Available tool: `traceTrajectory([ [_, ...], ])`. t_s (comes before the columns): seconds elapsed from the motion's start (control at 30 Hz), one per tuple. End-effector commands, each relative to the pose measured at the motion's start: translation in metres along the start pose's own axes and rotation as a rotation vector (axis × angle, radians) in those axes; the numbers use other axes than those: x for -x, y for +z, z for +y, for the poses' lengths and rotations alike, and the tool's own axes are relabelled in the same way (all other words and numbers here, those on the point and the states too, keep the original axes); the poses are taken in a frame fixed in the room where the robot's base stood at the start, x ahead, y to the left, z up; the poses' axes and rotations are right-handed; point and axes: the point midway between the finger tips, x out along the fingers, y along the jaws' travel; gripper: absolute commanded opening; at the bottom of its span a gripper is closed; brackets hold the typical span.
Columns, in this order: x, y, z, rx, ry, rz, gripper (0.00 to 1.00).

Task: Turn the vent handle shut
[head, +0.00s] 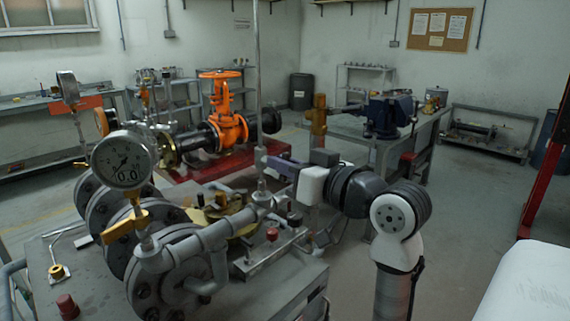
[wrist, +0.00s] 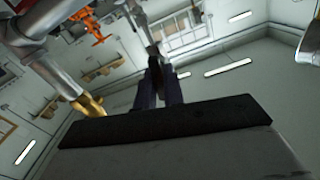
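No part is clearly marked as the vent handle. A thin upright grey rod (head: 259,90) rises from a fitting on the grey pipework (head: 262,196), right at the tip of my gripper (head: 266,160). In the wrist view, the two dark fingers of my gripper (wrist: 158,85) stand close together with a narrow gap. A grey metal piece (wrist: 152,52) shows at or beyond their tips; I cannot tell whether they hold it. A yellow lever (head: 125,228) sits below the pressure gauge (head: 122,160), well left of my gripper. A brass fitting (wrist: 92,104) shows left of the fingers.
Grey flanges (head: 170,283) and pipes crowd the bench below and left of my gripper. An orange valve (head: 225,125) stands behind it. A brass piece (head: 318,115) and a dark blue vise (head: 388,116) are on a workbench at the right. The floor (head: 455,195) at the right is clear.

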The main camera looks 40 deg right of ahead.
Motion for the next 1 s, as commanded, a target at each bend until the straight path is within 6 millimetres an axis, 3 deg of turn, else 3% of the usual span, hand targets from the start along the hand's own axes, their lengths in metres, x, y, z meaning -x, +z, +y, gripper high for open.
traceTrajectory([
  [0.47, -0.0001, -0.0018, 0.0000, -0.080, -0.001, 0.001, 0.00],
  [1.0, -0.0006, -0.0036, 0.0013, -0.540, -0.002, -0.002, 0.00],
])
